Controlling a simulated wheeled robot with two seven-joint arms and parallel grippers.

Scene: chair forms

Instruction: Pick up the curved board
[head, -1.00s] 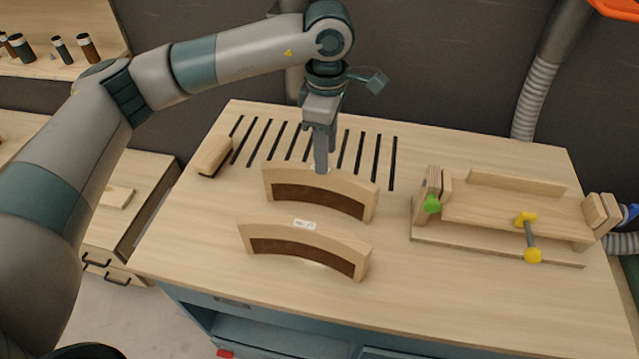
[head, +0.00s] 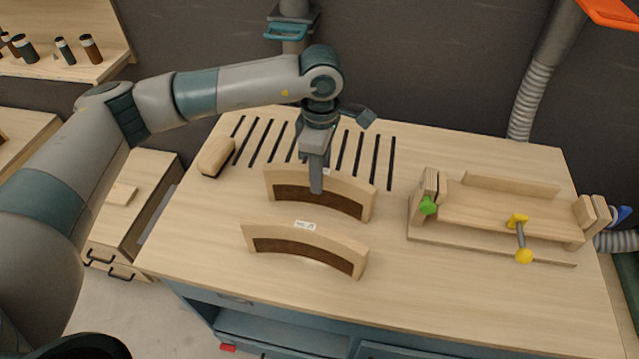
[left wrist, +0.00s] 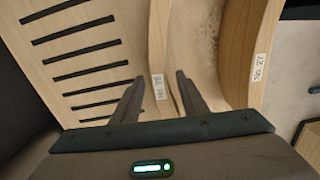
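Two curved boards with pale rims and dark inner faces stand on the workbench, one behind the other. My left gripper (head: 317,183) points down at the far curved board (head: 352,187), with one finger in front of its face; the other finger is hidden in the head view. In the left wrist view, the open fingers (left wrist: 160,78) straddle the labelled top edge of this far board (left wrist: 158,60), with small gaps visible. The near curved board (head: 302,240) stands apart toward the front; it also shows in the left wrist view (left wrist: 245,50). My right gripper is not in view.
Dark slots (head: 262,142) run across the back of the workbench (head: 440,310). A small wooden block (head: 215,156) lies at the left. A wooden fixture (head: 490,215) with green and yellow knobs stands at the right. The front of the bench is clear.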

